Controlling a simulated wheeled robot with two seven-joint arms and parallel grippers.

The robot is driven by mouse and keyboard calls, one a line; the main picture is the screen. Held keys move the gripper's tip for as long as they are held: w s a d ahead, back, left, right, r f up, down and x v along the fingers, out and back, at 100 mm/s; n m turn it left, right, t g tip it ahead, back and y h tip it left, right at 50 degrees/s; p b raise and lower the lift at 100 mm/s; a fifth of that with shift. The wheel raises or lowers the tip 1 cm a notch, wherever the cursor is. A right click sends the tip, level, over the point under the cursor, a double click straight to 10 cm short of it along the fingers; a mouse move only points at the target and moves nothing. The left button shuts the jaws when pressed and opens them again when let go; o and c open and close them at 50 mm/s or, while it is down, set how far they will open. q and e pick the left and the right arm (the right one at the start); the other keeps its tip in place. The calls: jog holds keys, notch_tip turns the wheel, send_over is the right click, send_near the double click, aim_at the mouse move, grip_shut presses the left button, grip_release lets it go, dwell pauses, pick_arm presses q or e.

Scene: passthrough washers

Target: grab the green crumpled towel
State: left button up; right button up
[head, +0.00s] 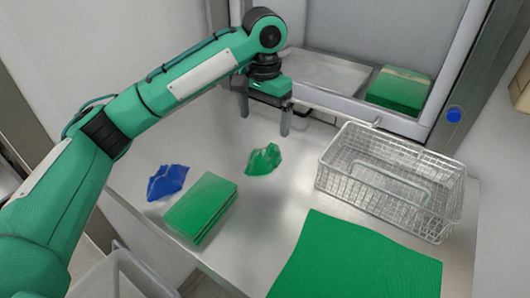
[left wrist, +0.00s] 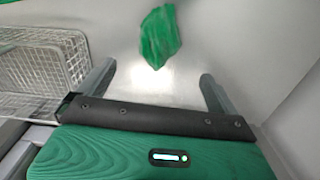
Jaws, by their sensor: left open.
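The green crumpled towel (head: 263,159) lies on the metal table in the middle of the head view. In the left wrist view the towel (left wrist: 160,36) is at the top centre, beyond my fingertips and between their lines. My left gripper (head: 264,119) is open and empty, above the table and behind the towel in the head view. Its two fingers also show apart in the left wrist view (left wrist: 157,80). The gripper does not touch the towel. My right gripper is not in view.
A blue crumpled cloth (head: 167,181) and a folded green stack (head: 201,208) lie left of the towel. A wire basket (head: 390,180) stands to the right. A flat green cloth (head: 355,262) lies in front. Behind, an opening holds another green stack (head: 399,90).

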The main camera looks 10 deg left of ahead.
pick_arm(q)
send_over(264, 151)
jog(key=f, duration=0.5)
jog(key=shift+w+p, duration=0.3)
jog(key=shift+w, duration=0.1)
jog(key=shift+f, duration=0.3)
jog(key=shift+s+f+p, duration=0.3)
jog(key=shift+f+p, duration=0.15)
jog(key=shift+p, duration=0.05)
notch_tip(264, 151, down, 4)
jog(key=shift+s+r+p, duration=0.1)
jog(key=shift+r+p, duration=0.1)
jog(key=shift+p, duration=0.55)
jog(key=shift+f, duration=0.4)
jog(key=c, duration=1.1)
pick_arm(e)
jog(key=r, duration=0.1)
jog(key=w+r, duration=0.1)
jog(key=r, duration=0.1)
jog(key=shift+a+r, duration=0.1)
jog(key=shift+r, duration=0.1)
